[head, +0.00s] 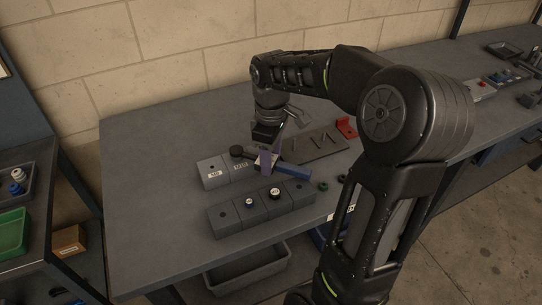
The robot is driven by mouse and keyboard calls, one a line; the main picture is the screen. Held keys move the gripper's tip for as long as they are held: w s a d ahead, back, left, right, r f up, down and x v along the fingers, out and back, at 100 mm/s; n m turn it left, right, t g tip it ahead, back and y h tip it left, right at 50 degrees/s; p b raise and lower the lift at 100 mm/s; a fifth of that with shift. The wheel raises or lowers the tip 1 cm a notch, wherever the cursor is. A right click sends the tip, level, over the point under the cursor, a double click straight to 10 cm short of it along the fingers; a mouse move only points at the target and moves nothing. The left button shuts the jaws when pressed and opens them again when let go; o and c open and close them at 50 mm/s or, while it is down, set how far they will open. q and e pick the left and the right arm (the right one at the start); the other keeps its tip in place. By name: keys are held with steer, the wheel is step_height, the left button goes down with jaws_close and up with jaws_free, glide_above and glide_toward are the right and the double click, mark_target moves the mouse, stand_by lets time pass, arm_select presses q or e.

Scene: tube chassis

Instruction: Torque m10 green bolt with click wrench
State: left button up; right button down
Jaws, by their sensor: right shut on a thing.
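My right gripper (265,160) reaches down over the bench from the upper right. It is shut on a wrench with a blue handle (296,173). The wrench's round black head (237,151) is to the left of the fingers, above or against the rear labelled grey block (212,173); I cannot tell whether it touches. Two small round-topped pieces (249,203) (275,192) stand in the front grey block (225,222). Dark green rings (323,187) lie right of it. I cannot make out which piece is the M10 green bolt. My left gripper is not in view.
A dark plate with pins (318,146) and a red bracket (346,127) are behind, to the right. A grey bin (247,274) is below the bench's front edge. A side shelf with a green tray (13,232) is at left. The bench's left part is clear.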

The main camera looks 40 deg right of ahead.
steer(key=c, duration=0.6)
jaws_free()
steer(key=shift+r, duration=0.1)
step_height(320, 180, up, 8)
steer(key=shift+f, duration=0.2)
steer(key=shift+c, duration=0.2)
